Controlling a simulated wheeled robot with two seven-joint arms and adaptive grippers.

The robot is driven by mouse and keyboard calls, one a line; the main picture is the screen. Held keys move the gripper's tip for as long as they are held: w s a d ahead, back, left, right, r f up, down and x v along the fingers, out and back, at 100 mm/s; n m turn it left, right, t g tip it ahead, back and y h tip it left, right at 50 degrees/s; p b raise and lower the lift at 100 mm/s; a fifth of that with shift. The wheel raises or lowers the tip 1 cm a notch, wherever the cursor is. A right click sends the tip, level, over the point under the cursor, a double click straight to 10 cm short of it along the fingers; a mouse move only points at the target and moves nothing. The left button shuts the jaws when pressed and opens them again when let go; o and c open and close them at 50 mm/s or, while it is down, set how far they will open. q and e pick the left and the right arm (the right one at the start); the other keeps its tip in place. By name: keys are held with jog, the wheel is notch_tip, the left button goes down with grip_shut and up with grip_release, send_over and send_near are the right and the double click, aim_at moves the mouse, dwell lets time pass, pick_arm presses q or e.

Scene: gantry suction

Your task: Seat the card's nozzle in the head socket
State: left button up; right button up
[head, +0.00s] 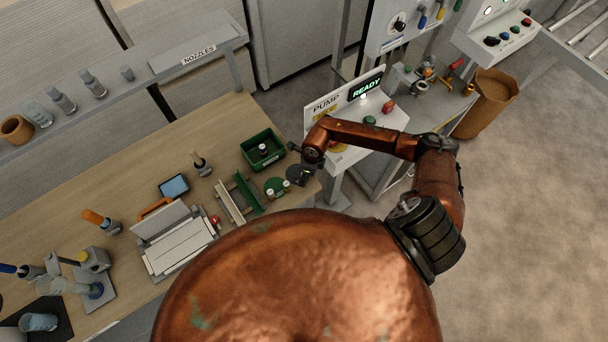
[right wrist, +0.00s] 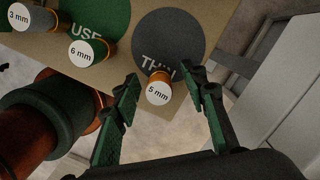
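In the right wrist view, a copper nozzle with a white "5 mm" cap (right wrist: 158,92) stands at the edge of a dark disc (right wrist: 170,35) whose lettering is partly covered. My right gripper (right wrist: 159,75) is open, its green-padded fingertips either side of that nozzle with a gap on each side. A "6 mm" nozzle (right wrist: 82,52) stands on a green "USE" disc (right wrist: 100,20). A "3 mm" nozzle (right wrist: 20,14) is at the corner. In the head view my right gripper (head: 300,163) is over the bench's right end. I cannot pick out the card or head socket. My left gripper is not in view.
A green bin (head: 244,149) holding a dark part stands behind the discs. The pump panel (head: 323,104) reads READY. A NOZZLES shelf (head: 150,62) runs along the back.

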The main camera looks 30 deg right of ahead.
jog(key=shift+f, duration=0.25)
jog(key=shift+c, duration=0.5)
grip_shut()
